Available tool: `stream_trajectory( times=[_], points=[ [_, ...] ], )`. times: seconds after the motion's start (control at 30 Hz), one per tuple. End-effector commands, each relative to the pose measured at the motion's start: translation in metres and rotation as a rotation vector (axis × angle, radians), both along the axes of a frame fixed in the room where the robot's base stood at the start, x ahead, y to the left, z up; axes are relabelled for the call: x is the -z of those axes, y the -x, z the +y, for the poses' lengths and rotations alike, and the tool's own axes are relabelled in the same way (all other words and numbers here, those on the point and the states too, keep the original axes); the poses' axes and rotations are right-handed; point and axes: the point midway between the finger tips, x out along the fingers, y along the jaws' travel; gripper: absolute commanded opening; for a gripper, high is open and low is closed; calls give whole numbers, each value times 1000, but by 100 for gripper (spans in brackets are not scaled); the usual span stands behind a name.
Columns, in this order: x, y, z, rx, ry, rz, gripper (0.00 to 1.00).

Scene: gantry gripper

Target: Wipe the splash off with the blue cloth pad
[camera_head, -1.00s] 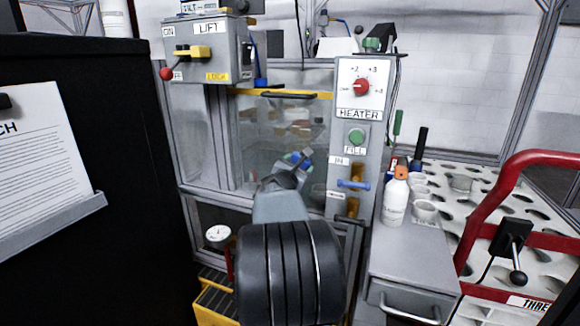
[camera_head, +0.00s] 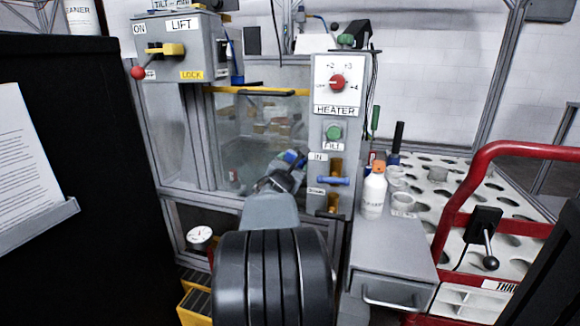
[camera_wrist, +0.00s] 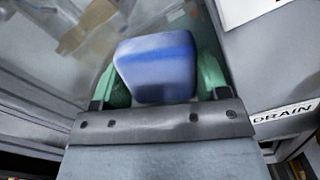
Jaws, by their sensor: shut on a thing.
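My gripper (camera_wrist: 160,78) has green fingers shut on the blue cloth pad (camera_wrist: 155,60), which fills the middle of the wrist view. In the head view the pad (camera_head: 291,157) is small and partly hidden by my wrist. The pad is in front of the clear window panel (camera_head: 236,165), near its right edge and just left of the heater column (camera_head: 322,222). I cannot tell whether it touches the panel. The panel (camera_wrist: 52,55) looks hazy in the wrist view, with brownish blocks behind it. I cannot pick out the splash clearly.
The column bears a heater dial (camera_head: 337,83), a green button and blue-handled valve (camera_head: 332,180). A lift control box (camera_head: 180,50) hangs upper left. A red rail (camera_head: 455,200) is at right, a black cabinet (camera_head: 90,130) at left.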

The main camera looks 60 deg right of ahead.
Motion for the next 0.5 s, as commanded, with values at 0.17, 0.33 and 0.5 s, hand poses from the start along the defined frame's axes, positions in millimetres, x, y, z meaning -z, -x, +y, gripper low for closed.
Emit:
stream_trajectory(
  times=[0.17,0.33,0.5],
  points=[
    [-14,0,-2,0,1,-1,34],
    [-19,-4,-2,-1,0,0,34],
    [-19,-19,3,-3,1,-1,34]
  ],
)
